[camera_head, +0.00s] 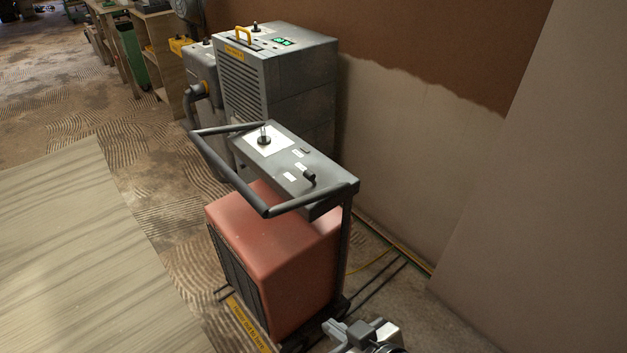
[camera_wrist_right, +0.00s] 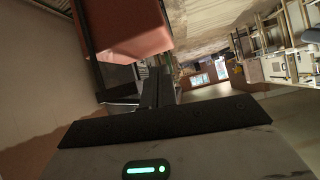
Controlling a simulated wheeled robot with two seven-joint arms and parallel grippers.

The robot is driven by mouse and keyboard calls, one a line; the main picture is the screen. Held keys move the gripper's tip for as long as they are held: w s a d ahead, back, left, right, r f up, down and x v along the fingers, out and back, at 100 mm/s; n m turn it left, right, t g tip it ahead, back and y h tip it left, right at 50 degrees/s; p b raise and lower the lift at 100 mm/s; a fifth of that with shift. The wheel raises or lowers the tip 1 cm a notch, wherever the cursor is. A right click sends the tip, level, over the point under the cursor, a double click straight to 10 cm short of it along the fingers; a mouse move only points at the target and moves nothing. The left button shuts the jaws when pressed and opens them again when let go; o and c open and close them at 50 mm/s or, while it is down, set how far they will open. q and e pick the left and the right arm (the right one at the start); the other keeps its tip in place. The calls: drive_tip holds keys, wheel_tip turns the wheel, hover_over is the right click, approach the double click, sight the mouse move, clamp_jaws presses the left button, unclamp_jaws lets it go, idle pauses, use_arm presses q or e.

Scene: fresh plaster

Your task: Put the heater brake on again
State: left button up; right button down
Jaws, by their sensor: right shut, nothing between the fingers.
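The heater (camera_head: 270,250) is a red box in a dark wheeled frame, with a grey control panel (camera_head: 297,165) and a black tube handle (camera_head: 228,172) on top. A yellow label strip (camera_head: 246,326) lies low at its front. I cannot make out the brake. My left gripper is not in view.
A grey louvred unit (camera_head: 280,75) with a yellow handle stands right behind the heater. A part-plastered wall (camera_head: 400,130) runs along the right, with a thin yellow cable (camera_head: 372,264) on the floor. A pale board (camera_head: 80,250) covers the floor at left, clear of objects.

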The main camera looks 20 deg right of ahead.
sight(311, 178)
use_arm(q)
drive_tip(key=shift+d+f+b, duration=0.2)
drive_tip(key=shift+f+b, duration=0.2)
drive_tip(key=shift+b, duration=0.65)
use_arm(e)
drive_tip(key=w+d+r+n+t, duration=0.1)
drive_tip(key=w+r+n+t, duration=0.2)
drive_tip(key=w+n, duration=0.3)
drive_tip(key=w+d+r+n+t+h, duration=0.1)
drive_tip(key=w+r+n, duration=0.5)
drive_tip(key=w, duration=0.8)
drive_tip(key=shift+d+r+t+h, duration=0.15)
drive_tip(key=shift+d+t+h, duration=0.15)
drive_tip(key=shift+d+t, duration=0.5)
drive_tip(key=shift+a, duration=0.15)
drive_tip(key=w, duration=0.3)
drive_tip(key=w+f, duration=0.1)
drive_tip(key=w, duration=0.3)
drive_tip(key=w+d+f+b, duration=0.1)
drive_tip(key=w, duration=0.2)
drive_tip(key=shift+w+f, duration=0.2)
drive_tip(key=shift+w, duration=0.15)
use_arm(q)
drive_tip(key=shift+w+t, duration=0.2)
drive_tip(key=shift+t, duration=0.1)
use_arm(e)
drive_tip(key=shift+w+d+f, duration=0.15)
drive_tip(key=shift+d+f, duration=0.1)
drive_tip(key=shift+d, duration=0.35)
